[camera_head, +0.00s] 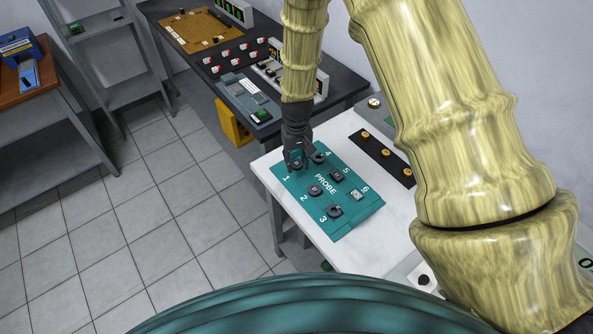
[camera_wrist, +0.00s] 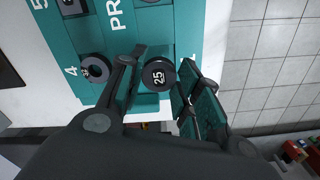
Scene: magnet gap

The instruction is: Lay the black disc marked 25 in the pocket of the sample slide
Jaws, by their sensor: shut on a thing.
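The black disc marked 25 (camera_wrist: 158,75) is between my gripper's two fingers in the wrist view, its white number facing the camera. My gripper (camera_head: 297,160) points down over the corner of the teal PROBE board (camera_head: 326,218) by number 1, shut on this disc. I cannot tell whether the disc touches the board or is just above it. No sample slide can be named for certain. A blue device with a pale sloping part (camera_head: 29,75) stands on the brown-topped table at the far left; its pocket cannot be made out.
Other dark pieces sit on the board, including a ring (camera_wrist: 96,70) by number 4. A black strip with brass knobs (camera_head: 382,152) lies right of the board. A dark bench (camera_head: 205,80) with a grey tray and red-white items stands behind. Tiled floor (camera_head: 150,210) is open at left.

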